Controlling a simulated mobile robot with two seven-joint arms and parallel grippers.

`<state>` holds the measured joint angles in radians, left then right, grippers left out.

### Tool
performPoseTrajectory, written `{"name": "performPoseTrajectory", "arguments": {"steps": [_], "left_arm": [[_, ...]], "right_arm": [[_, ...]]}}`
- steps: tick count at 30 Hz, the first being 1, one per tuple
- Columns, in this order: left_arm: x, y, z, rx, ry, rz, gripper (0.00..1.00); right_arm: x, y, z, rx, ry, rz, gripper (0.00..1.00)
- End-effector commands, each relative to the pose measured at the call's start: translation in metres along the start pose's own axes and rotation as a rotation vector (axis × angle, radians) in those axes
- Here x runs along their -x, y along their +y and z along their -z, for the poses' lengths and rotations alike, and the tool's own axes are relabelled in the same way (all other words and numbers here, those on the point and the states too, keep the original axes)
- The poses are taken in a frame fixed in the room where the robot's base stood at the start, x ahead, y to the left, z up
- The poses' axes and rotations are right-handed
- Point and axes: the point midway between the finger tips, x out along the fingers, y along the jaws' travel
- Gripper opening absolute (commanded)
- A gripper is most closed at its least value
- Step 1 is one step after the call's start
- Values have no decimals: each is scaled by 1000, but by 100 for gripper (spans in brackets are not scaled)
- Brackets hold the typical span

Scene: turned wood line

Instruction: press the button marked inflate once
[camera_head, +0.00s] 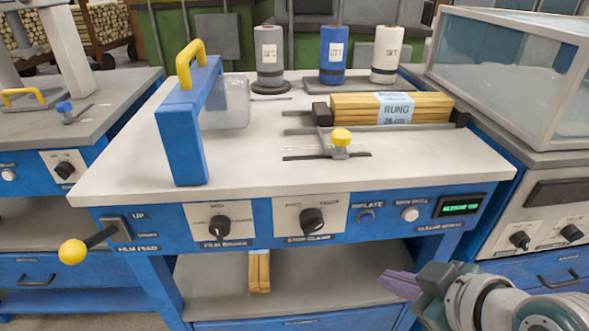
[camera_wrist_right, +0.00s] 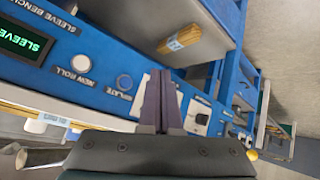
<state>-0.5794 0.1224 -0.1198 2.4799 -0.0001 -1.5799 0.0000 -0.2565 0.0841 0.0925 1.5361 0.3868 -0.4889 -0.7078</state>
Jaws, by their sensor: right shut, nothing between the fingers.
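The button marked inflate (camera_head: 366,216) is a small round blue button on the blue front panel of the bench, just below its label. It also shows in the right wrist view, where the blue button (camera_wrist_right: 124,82) is left of my fingers and its label is partly cut off by them. My right gripper (camera_head: 390,283) is below and in front of the panel, apart from the button, with its purple fingers pointing left. In the right wrist view its fingers (camera_wrist_right: 161,88) are together with nothing between them. My left gripper is not in view.
A white new roll button (camera_head: 410,213) and a green-lit display (camera_head: 462,206) are right of the blue button. A black stop clamp knob (camera_head: 312,220) is left of it. A yellow-ended lever (camera_head: 75,251) sticks out at the left. Wooden rungs (camera_head: 375,108) lie on the bench top.

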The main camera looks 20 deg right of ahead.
Motion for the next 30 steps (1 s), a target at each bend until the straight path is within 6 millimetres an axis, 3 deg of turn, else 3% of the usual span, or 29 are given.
{"name": "performPoseTrajectory", "arguments": {"steps": [11, 30], "left_arm": [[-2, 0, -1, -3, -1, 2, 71], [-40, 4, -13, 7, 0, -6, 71]], "right_arm": [[-3, 2, 3, 0, 1, 0, 0], [-57, 40, 40, 2, 0, 1, 0]]}}
